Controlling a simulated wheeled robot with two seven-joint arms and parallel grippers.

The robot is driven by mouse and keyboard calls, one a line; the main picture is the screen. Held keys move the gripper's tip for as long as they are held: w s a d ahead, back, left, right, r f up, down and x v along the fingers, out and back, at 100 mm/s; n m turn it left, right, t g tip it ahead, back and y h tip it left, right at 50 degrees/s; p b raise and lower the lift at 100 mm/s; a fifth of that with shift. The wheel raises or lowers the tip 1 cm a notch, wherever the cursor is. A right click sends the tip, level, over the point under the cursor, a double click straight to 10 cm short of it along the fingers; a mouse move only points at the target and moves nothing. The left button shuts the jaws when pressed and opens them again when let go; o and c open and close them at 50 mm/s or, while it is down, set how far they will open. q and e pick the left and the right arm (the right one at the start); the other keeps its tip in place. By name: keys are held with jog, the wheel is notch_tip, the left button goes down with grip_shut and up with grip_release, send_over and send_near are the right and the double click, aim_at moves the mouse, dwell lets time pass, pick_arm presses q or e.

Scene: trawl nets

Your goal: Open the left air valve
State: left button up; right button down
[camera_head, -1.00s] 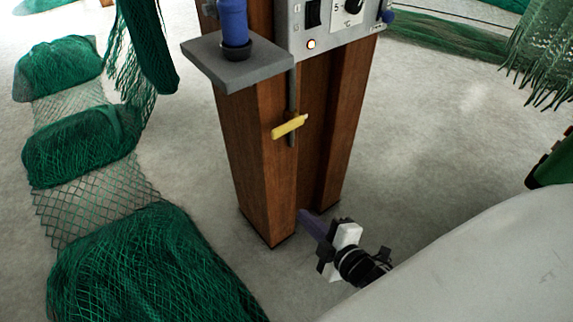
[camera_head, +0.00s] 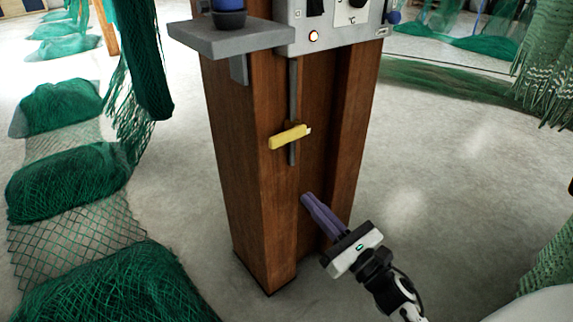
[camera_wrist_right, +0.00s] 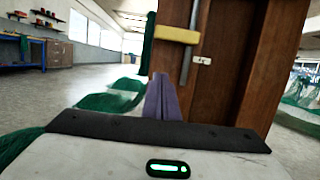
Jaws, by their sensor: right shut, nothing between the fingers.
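The air valve shows as a yellow handle (camera_head: 290,136) on a thin grey vertical pipe at the front of the wooden post. The handle lies crosswise to the pipe, slightly tilted. In the right wrist view the yellow handle (camera_wrist_right: 177,35) is at the top, above and beyond the fingers. My right gripper (camera_head: 306,198) is shut and empty, its purple fingers together, below and a little right of the handle, apart from it. The fingers also show in the right wrist view (camera_wrist_right: 162,84). My left gripper is not in view.
The wooden post (camera_head: 235,170) carries a grey shelf (camera_head: 235,38) and a control box (camera_head: 335,35) with a lit orange lamp above the valve. Green nets (camera_head: 120,290) lie on the floor at left.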

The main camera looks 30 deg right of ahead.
aim_at(286, 135)
jog(key=w+a+r+p, duration=0.1)
jog(key=w+r, duration=0.5)
jog(key=w, duration=0.3)
jog(key=shift+w+a+r, duration=0.15)
jog(key=shift+w+r, duration=0.05)
jog(key=shift+w, duration=0.1)
jog(key=shift+r, duration=0.1)
